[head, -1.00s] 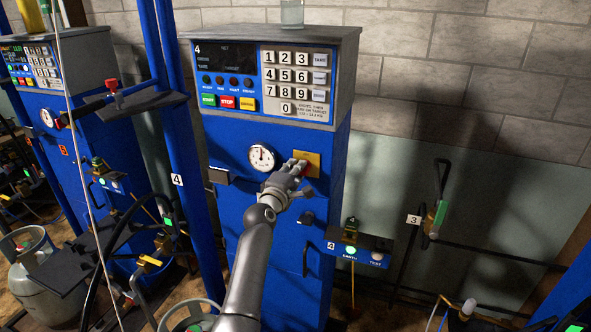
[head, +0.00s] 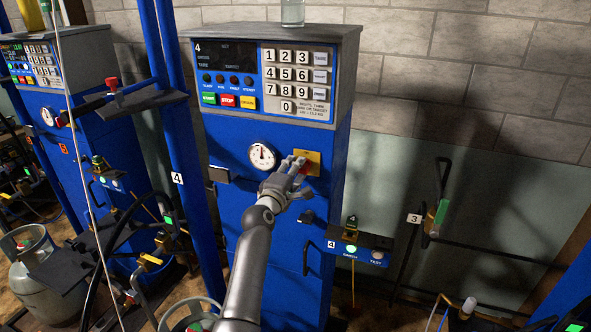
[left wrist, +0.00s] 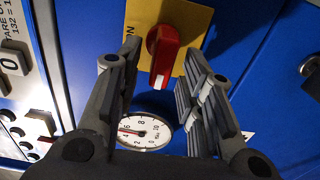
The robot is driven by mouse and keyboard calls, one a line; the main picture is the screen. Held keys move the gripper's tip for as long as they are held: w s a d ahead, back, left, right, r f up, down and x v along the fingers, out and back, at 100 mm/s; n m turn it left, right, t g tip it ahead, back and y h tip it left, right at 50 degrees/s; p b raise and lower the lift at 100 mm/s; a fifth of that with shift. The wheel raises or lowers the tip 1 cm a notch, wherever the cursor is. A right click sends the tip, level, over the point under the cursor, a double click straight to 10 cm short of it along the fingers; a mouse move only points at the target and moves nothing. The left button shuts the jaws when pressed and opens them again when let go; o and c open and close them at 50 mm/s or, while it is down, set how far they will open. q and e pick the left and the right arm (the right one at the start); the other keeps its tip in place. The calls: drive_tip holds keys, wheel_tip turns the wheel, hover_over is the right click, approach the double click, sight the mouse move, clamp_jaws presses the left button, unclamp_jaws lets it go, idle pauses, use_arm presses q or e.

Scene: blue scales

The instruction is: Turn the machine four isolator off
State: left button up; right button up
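Machine four is the blue cabinet (head: 275,200) marked 4. Its isolator is a red knob (left wrist: 163,55) on a yellow plate (left wrist: 190,18); the plate also shows in the head view (head: 313,157). In the left wrist view the knob's handle points down toward the dial gauge (left wrist: 146,131), and lettering ending in N is at the plate's left edge. My left gripper (head: 297,167) is at the plate. Its fingers (left wrist: 155,70) are open, one each side of the handle, with gaps visible. In the head view the hand partly hides the knob. My right gripper is not in view.
Above are machine four's dark display (head: 238,57) and keypad (head: 295,80). A small box with a green lit EARTH button (head: 351,249) is at lower right. A blue post (head: 178,140) stands left, with another machine (head: 45,70) beyond. A pale wall panel is at right.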

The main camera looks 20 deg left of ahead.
use_arm(q)
drive_tip(key=s, duration=0.6)
drive_tip(key=shift+s, duration=0.3)
drive_tip(key=shift+a+f, duration=0.1)
